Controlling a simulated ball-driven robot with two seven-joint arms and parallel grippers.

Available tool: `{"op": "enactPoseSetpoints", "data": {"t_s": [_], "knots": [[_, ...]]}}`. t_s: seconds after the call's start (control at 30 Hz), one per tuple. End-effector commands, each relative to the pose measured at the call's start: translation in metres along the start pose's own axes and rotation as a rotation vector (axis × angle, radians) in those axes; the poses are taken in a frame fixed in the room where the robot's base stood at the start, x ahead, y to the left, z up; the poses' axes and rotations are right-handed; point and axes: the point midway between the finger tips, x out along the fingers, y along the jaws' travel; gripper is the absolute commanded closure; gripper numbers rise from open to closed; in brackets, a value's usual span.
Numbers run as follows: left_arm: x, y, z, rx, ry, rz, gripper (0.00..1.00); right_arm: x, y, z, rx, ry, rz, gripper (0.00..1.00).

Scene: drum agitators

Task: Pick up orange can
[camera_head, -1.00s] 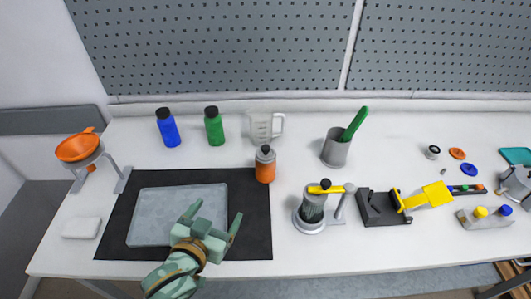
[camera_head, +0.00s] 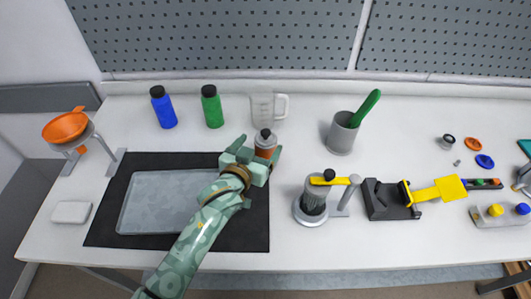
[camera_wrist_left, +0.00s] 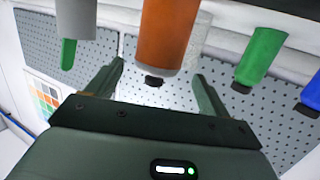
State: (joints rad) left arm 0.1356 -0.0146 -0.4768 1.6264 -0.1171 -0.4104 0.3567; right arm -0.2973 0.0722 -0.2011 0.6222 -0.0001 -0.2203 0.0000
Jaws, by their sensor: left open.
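The orange can (camera_head: 265,150) has a grey top and black cap and stands upright at the back right corner of the black mat (camera_head: 259,225). My left gripper (camera_head: 259,146) is open, with its fingers on either side of the can in the head view. In the left wrist view the orange can (camera_wrist_left: 163,35) appears upside down, between and beyond the open fingers (camera_wrist_left: 157,85). I cannot tell whether a finger touches it. My right gripper is not in view.
A clear measuring jug (camera_head: 264,106) stands just behind the can. A green bottle (camera_head: 212,106) and a blue bottle (camera_head: 163,107) stand to the left. A grey cup (camera_head: 341,135) and a drum agitator (camera_head: 313,197) stand to the right. A grey tray (camera_head: 150,205) lies on the mat.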

Motion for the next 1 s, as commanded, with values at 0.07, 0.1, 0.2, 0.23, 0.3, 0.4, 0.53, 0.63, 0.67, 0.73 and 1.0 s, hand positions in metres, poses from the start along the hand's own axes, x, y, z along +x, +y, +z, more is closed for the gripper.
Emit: {"op": "enactPoseSetpoints", "data": {"t_s": [0.07,0.1,0.2,0.23,0.3,0.4,0.53,0.63,0.67,0.73,1.0], "knots": [[0.015,0.002,0.003,0.001,0.001,0.001,0.2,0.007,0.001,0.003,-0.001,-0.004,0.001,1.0],[0.022,0.004,0.005,0.0,0.001,0.001,0.2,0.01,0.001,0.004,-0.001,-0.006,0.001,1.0],[0.036,0.003,0.004,0.001,0.001,0.001,0.2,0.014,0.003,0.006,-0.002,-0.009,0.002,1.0],[0.038,0.003,0.004,0.0,0.001,0.001,0.2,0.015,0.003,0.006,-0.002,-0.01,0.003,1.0],[0.042,0.004,0.003,0.001,0.0,0.001,0.2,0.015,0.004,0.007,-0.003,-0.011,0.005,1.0],[0.043,0.004,0.002,0.0,0.001,0.001,0.2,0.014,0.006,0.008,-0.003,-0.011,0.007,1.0],[0.043,0.004,0.002,0.0,0.001,0.001,0.25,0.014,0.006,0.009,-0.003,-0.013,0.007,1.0],[0.043,0.003,0.002,0.001,0.0,0.001,0.53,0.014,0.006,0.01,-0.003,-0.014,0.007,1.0],[0.043,0.003,0.002,0.0,0.0,0.001,0.61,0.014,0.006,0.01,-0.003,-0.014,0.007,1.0],[0.042,0.003,0.002,0.001,0.0,0.001,0.81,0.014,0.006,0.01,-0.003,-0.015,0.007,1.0],[0.042,0.003,-0.001,0.001,0.002,0.001,0.87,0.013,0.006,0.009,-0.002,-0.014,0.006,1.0]]}}
